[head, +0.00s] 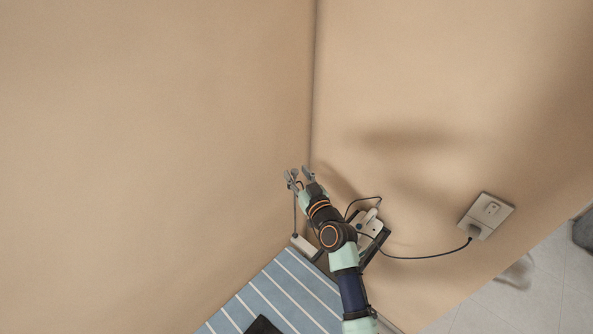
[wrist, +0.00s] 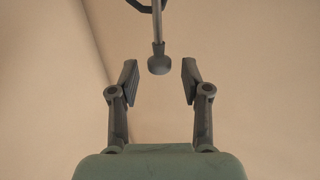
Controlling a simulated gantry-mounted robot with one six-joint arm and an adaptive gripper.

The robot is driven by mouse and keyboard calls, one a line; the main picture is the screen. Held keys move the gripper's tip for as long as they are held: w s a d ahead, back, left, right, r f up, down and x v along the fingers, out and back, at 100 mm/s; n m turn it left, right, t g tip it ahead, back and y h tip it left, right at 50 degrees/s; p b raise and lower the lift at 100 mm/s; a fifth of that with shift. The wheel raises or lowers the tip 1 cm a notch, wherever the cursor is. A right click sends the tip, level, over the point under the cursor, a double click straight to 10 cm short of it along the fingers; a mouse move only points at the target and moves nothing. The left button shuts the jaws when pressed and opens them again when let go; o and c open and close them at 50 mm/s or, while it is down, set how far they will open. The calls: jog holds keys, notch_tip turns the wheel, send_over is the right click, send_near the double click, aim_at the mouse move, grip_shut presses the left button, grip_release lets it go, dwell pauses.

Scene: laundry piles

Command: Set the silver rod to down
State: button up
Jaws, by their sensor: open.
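The silver rod (wrist: 157,24) hangs into the wrist view from the top edge and ends in a dark rounded knob (wrist: 159,64). My gripper (wrist: 160,82) is open, with one finger on each side of the knob and a visible gap to both. In the head view my gripper (head: 299,176) is near the wall corner. A thin upright rod (head: 294,212) shows just left of my wrist there, above a small pale block (head: 304,246); I cannot tell if it is the same rod.
Two beige walls meet in a corner behind my gripper. A white device (head: 369,222) with dark cables stands right of my arm. A wall outlet (head: 486,215) has a cable plugged in. A blue-and-white striped cloth (head: 283,292) lies below left. The left wall area is clear.

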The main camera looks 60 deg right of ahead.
jog(key=shift+x, duration=1.15)
grip_shut()
